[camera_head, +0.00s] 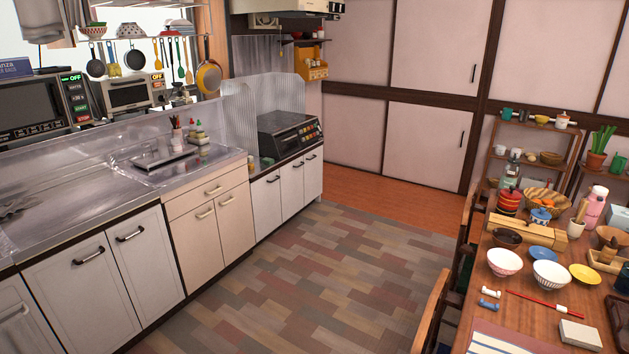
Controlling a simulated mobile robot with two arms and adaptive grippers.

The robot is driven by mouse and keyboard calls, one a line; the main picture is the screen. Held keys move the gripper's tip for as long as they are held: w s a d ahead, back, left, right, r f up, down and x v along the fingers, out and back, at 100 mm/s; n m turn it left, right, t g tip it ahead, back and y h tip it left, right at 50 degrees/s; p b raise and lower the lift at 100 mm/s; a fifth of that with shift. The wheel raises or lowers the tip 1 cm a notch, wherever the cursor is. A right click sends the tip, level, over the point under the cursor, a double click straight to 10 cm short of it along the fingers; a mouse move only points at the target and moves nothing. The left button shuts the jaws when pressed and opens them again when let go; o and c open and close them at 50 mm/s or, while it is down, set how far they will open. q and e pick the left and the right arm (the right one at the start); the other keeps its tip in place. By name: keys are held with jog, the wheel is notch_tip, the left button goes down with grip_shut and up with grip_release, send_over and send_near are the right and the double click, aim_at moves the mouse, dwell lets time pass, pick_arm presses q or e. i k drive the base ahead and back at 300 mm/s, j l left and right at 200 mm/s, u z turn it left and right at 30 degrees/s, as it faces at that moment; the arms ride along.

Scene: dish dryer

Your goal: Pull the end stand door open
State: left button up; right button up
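A low white stand (262,218) is at the far end of the kitchen counter row, under a dark stove (289,133). Its front has narrow white doors (292,192) with dark handles, and all look shut. Nearer along the row are a beige cabinet (212,235) and white double doors (92,288) with dark handles, also shut. I cannot tell for certain which door is the end stand door. Neither of my grippers is in view.
The patchwork floor (300,285) in front of the counters is clear. A wooden table (535,285) with bowls and a chair (430,310) stand at the right. A sink (165,160) is set in the counter. Large sliding doors (425,140) close the back.

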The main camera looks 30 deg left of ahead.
aim_at(315, 176)
jog(key=i+j+u, duration=0.15)
jog(key=j, duration=0.3)
jog(key=i+j+u, duration=0.25)
jog(key=i+j, duration=0.3)
jog(key=j, duration=0.25)
jog(key=i+j+u, duration=0.25)
jog(key=i+j, duration=0.35)
jog(key=i+z, duration=0.2)
jog(key=i, duration=0.35)
jog(key=i+j+z, duration=0.25)
jog(key=i, duration=0.25)
jog(key=i+j+z, duration=0.2)
jog(key=i, duration=0.35)
jog(key=i+l+u, duration=0.25)
jog(key=i, duration=0.3)
jog(key=i+l+u, duration=0.2)
jog(key=i, duration=0.35)
jog(key=i+l+u, duration=0.25)
jog(key=i, duration=0.3)
